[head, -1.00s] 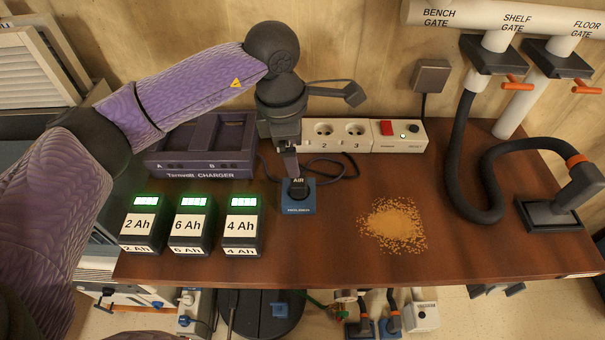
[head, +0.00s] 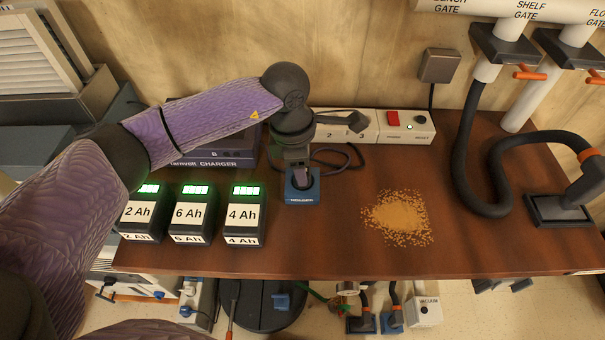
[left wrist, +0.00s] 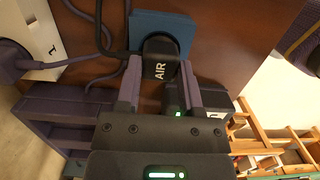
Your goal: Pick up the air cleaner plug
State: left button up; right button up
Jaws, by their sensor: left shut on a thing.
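The air cleaner plug (left wrist: 160,62) is black with a white AIR label. It is between my left gripper's fingers in the left wrist view, at a blue block (left wrist: 162,28). My left gripper (head: 302,180) is shut on the plug and points down at the blue block (head: 302,197) on the bench. In the head view the gripper hides most of the plug. I cannot tell whether the plug still touches the block. My right gripper is not in view.
A purple charger (head: 215,160) stands behind three batteries (head: 190,214) left of the gripper. A power strip (head: 400,127) lies at the back with cords near it. A sawdust pile (head: 398,215) and a black hose (head: 467,160) are to the right. The front middle is clear.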

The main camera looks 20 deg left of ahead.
pick_arm(q)
grip_shut()
notch_tip(320, 180, up, 10)
jog(key=p, duration=0.1)
jog(key=shift+p, duration=0.4)
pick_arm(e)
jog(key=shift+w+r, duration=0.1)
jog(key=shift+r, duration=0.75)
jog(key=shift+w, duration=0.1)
